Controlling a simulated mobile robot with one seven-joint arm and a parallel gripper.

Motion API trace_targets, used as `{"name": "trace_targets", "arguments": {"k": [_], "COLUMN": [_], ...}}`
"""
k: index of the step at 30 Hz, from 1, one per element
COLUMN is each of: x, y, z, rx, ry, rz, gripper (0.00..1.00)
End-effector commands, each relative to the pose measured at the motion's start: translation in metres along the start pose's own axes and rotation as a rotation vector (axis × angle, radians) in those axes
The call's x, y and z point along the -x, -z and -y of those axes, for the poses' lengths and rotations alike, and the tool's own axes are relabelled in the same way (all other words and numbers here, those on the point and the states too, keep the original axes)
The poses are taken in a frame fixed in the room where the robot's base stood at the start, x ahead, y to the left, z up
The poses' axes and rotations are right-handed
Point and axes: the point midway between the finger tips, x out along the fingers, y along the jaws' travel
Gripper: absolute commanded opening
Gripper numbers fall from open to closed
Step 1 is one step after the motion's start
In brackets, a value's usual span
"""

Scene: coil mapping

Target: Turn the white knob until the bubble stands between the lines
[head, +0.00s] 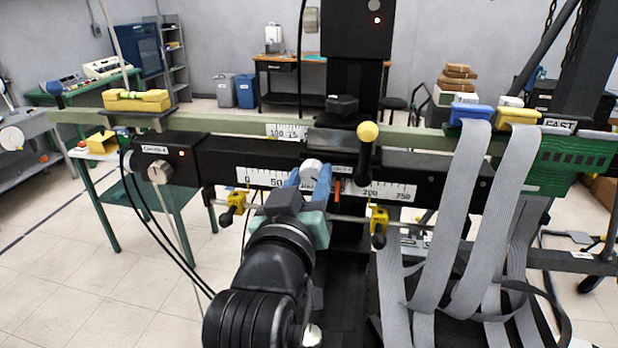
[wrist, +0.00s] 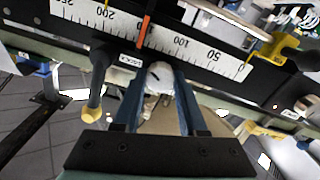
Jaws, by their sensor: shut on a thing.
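The white knob (head: 311,171) sits on the front of the black beam housing, just above the white number scale. In the wrist view the knob (wrist: 160,76) shows a dark mark on its face. My gripper (head: 307,178) has its two blue fingers on either side of the knob, shut on it; the wrist view shows the same grip (wrist: 157,80). A yellow block that looks like a spirit level (head: 137,100) lies on the long beam at the left. I cannot make out its bubble or lines at this size.
A yellow-knobbed lever (head: 367,132) stands close right of the knob. An orange pointer (head: 337,190) hangs beside it over the scale. Yellow clamps (head: 232,207) sit on a rod below. Grey straps (head: 470,200) hang at the right.

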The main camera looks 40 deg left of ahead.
Motion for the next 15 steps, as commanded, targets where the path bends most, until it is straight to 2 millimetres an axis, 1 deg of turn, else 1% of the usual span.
{"name": "trace_targets", "arguments": {"k": [1, 5, 6, 15], "x": [-0.0001, -0.0001, -0.0001, 0.0017], "y": [0.0003, 0.0003, 0.0003, 0.0001], "z": [-0.0003, -0.0002, -0.0002, 0.0000], "rx": [0.000, -0.001, -0.001, -0.001], "ry": [-0.001, -0.001, -0.001, 0.000], "rz": [-0.001, -0.001, -0.001, 0.000], "gripper": [0.46, 0.70, 0.71, 0.71]}}
